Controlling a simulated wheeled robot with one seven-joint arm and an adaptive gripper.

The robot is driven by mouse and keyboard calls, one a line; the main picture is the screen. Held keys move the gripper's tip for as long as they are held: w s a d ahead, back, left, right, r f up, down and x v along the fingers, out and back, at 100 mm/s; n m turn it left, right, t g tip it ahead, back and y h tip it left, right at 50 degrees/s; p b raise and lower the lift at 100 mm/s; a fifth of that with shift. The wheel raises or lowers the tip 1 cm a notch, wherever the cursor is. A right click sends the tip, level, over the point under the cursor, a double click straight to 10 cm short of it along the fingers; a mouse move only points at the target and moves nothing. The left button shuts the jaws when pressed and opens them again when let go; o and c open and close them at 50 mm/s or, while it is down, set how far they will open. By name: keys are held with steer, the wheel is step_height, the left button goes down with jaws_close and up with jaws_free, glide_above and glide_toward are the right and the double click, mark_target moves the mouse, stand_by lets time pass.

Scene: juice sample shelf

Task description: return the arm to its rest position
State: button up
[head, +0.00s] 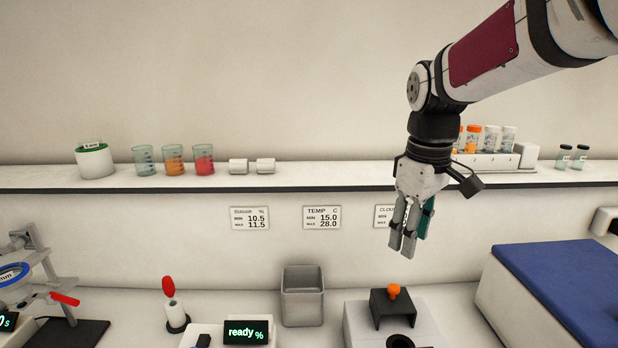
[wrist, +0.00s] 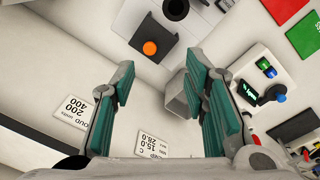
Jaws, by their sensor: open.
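My gripper (head: 407,236) hangs pointing down from my arm, in front of the shelf edge and above the bench in the head view. In the wrist view its teal-padded fingers (wrist: 163,108) are spread apart with nothing between them. The gripper is open and empty. My arm reaches in from the upper right and covers part of the shelf in the head view.
The shelf (head: 330,175) holds beakers (head: 174,160), a rack with orange-capped tubes (head: 486,160) and two small vials (head: 572,157). Air around my gripper looks clear.

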steer(key=s+m+t, duration=0.4)
steer(key=s+m, duration=0.3)
steer(key=s, duration=1.4)
stand_by(0.7)
